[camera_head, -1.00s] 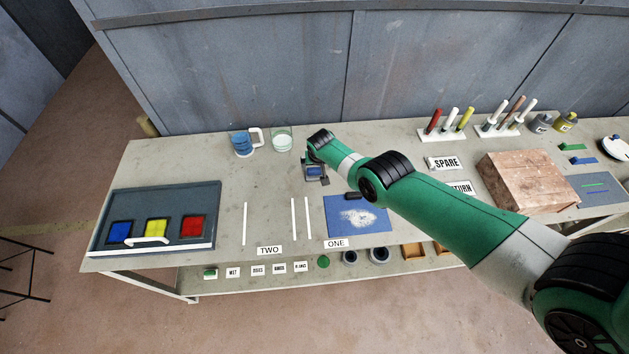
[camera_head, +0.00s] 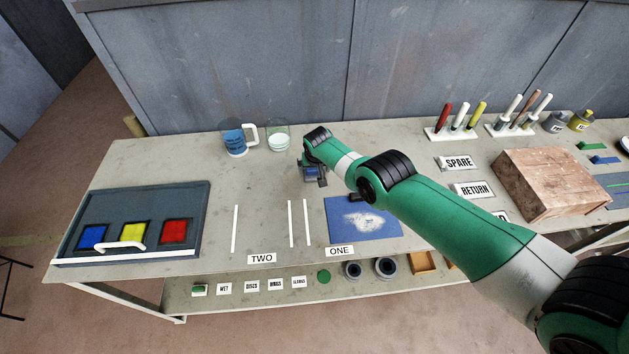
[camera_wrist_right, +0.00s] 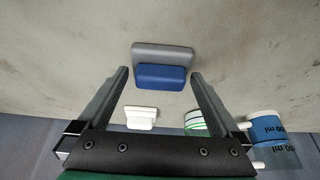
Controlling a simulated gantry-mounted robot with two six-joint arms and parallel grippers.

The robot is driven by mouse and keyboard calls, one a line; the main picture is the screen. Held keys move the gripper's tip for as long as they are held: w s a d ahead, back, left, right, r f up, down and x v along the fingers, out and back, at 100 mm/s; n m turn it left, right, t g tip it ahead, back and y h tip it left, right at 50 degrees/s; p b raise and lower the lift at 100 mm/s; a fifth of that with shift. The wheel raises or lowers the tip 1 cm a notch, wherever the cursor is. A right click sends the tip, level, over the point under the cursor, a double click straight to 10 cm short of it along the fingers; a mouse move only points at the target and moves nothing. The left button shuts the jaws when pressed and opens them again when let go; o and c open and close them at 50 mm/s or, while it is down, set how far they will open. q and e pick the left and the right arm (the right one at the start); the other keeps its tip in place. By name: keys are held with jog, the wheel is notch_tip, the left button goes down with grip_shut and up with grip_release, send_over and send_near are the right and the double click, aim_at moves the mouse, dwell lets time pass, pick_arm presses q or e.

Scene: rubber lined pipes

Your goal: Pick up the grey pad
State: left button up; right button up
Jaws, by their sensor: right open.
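A grey pad (camera_wrist_right: 162,50) with a blue block-like part (camera_wrist_right: 160,78) against it shows in the right wrist view, on the bench top. The blue part lies between the two fingertips of my right gripper (camera_wrist_right: 160,74), with a gap on each side. The grey part lies just beyond the fingertips. The right gripper is open and holds nothing. In the head view my right gripper (camera_head: 314,177) is low over the bench and mostly hides the pad. I cannot tell the exact height of the fingers. My left gripper is not in view.
A blue mug (camera_head: 234,144) and a glass beaker (camera_head: 278,142) stand behind and left of the right gripper. A blue mat (camera_head: 345,232) with white powder lies in front of it. A tray with coloured squares (camera_head: 195,220) is at left, a wooden block (camera_head: 550,180) at right.

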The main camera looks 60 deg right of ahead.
jog(key=c, duration=1.3)
